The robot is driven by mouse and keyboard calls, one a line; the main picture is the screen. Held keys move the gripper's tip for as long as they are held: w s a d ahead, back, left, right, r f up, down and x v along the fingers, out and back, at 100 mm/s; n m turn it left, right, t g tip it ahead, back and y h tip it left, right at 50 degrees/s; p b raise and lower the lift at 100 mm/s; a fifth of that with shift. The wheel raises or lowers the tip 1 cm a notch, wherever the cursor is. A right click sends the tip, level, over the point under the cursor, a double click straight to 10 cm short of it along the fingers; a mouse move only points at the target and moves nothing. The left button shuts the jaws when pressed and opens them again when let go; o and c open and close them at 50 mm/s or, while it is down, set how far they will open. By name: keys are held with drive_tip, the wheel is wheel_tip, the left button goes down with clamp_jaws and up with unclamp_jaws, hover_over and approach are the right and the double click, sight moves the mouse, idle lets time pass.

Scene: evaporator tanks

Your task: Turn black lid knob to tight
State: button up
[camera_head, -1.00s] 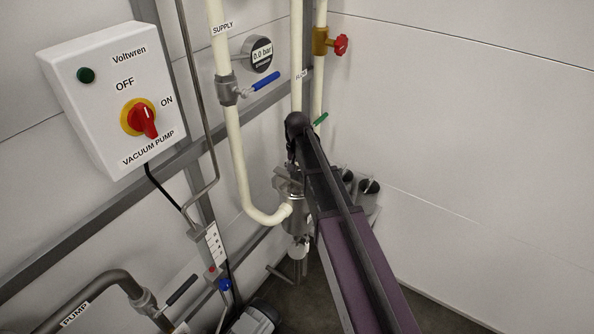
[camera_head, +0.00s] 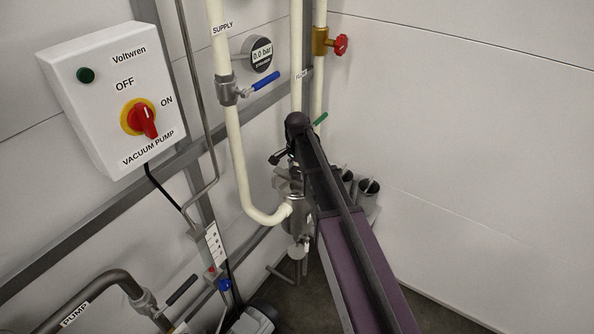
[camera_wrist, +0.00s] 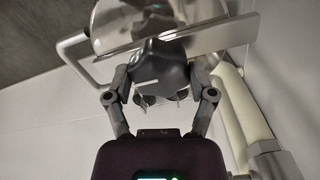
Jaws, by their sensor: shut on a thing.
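The black lid knob (camera_wrist: 160,66) shows in the wrist view, with a short pale line on its near side. It sits at a shiny metal lid (camera_wrist: 135,22) with a flat metal bar across it. My gripper (camera_wrist: 160,84) has a finger on each side of the knob and is shut on it. In the head view, the small metal tank (camera_head: 296,215) stands in the corner, partly behind my arm. My arm hides the knob there. I cannot read any tight mark.
A supply pipe (camera_head: 237,160) with a blue-handled valve (camera_head: 262,82) curves into the tank. The vacuum pump switch box (camera_head: 112,98) is at left. The right wall is bare.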

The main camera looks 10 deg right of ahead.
drive_tip(key=shift+s, duration=0.1)
idle(0.3)
drive_tip(key=o, duration=1.1)
drive_tip(key=shift+c, duration=0.2)
drive_tip(key=shift+n, duration=0.3)
